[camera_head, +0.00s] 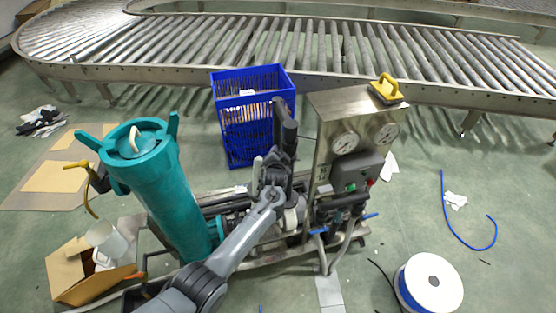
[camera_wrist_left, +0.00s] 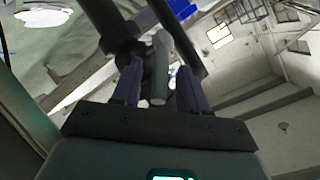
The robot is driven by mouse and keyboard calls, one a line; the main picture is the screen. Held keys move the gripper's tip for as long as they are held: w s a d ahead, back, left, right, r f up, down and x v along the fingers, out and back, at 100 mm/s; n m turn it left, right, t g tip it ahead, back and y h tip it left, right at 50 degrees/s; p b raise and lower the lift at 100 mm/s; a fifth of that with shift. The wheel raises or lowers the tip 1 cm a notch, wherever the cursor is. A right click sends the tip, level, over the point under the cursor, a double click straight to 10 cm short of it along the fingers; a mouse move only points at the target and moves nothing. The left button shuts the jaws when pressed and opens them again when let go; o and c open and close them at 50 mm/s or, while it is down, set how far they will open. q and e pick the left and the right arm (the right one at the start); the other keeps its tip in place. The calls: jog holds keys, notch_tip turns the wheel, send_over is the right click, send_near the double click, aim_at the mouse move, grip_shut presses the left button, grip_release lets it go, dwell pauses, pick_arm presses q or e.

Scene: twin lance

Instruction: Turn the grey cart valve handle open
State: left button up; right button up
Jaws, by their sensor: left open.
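My left gripper (camera_wrist_left: 159,70) is open in the left wrist view, with one dark finger on each side of a grey rounded handle (camera_wrist_left: 159,88). The handle lies between the fingers; I cannot tell whether either finger touches it. Dark pipes run just beyond it. In the head view my left arm reaches up from the bottom to the middle of the cart (camera_head: 350,100), between the teal filter housing (camera_head: 165,195) and the steel gauge panel. There my own wrist and dark parts of the cart overlap, and the handle cannot be made out clearly. My right gripper is not visible.
A blue crate (camera_head: 243,130) stands behind the cart, before a roller conveyor (camera_head: 300,40). Blue-handled valves (camera_head: 320,230) sit low at the cart's right. A cable spool (camera_head: 430,283) and a cardboard box (camera_head: 75,272) are on the floor. The floor right of the cart is mostly open.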

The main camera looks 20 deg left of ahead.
pick_arm(q)
jog(key=p+v, duration=0.5)
jog(key=v, duration=0.5)
jog(key=shift+s, duration=0.25)
jog(key=shift+d+r, duration=0.1)
jog(key=shift+r, duration=0.05)
jog(key=shift+c, duration=0.4)
